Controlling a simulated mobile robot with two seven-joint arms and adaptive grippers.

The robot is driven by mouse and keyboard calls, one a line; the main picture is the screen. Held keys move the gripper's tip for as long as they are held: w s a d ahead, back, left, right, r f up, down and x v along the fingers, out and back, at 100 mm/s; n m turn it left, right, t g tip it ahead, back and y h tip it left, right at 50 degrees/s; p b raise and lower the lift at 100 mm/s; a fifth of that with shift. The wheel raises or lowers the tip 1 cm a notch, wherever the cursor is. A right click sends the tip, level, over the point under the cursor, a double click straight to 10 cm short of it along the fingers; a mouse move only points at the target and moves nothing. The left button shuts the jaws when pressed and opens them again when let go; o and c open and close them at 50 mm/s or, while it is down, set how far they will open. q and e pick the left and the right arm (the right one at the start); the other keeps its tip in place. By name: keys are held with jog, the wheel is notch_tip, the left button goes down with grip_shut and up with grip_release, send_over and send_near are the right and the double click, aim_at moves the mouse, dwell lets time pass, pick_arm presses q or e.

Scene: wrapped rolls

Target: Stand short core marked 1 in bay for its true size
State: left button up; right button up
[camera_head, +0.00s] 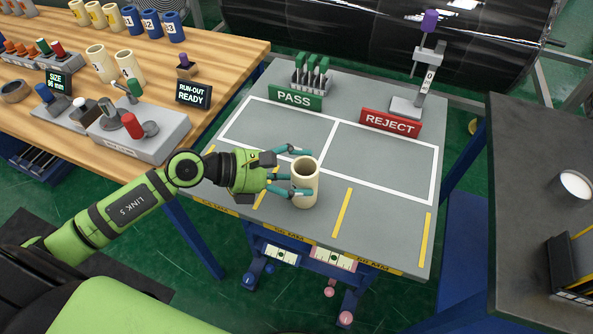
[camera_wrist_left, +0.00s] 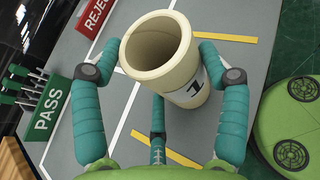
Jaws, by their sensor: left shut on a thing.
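The short cream core (camera_head: 305,190) is upright at the front of the grey table, between two yellow strips, in the middle bay. The wrist view shows the black 1 on the core (camera_wrist_left: 172,75) and its open hollow top. My left gripper (camera_head: 293,170) is shut on the core, its teal fingers around the sides. I cannot tell whether its base touches the table. The bay labels (camera_head: 292,233) on the front edge are too small to read surely. My right gripper is not in view.
The grey table (camera_head: 385,235) has white-outlined PASS (camera_head: 296,97) and REJECT (camera_head: 390,122) areas, both empty. A gauge stand (camera_head: 410,100) stands behind. The wooden bench at left holds more cores (camera_head: 130,68), a SIZE display (camera_head: 56,83) and a RUN-OUT READY display (camera_head: 193,94).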

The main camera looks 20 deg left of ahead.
pick_arm(q)
jog(key=shift+f, duration=0.1)
jog(key=o, duration=1.3)
jog(key=shift+o, duration=0.2)
jog(key=shift+s+a, duration=0.15)
jog(key=shift+a, duration=0.05)
jog(key=b+v, duration=0.2)
jog(key=v, duration=0.9)
jog(key=shift+a+r, duration=0.15)
jog(key=shift+r, duration=0.25)
jog(key=shift+s, duration=0.1)
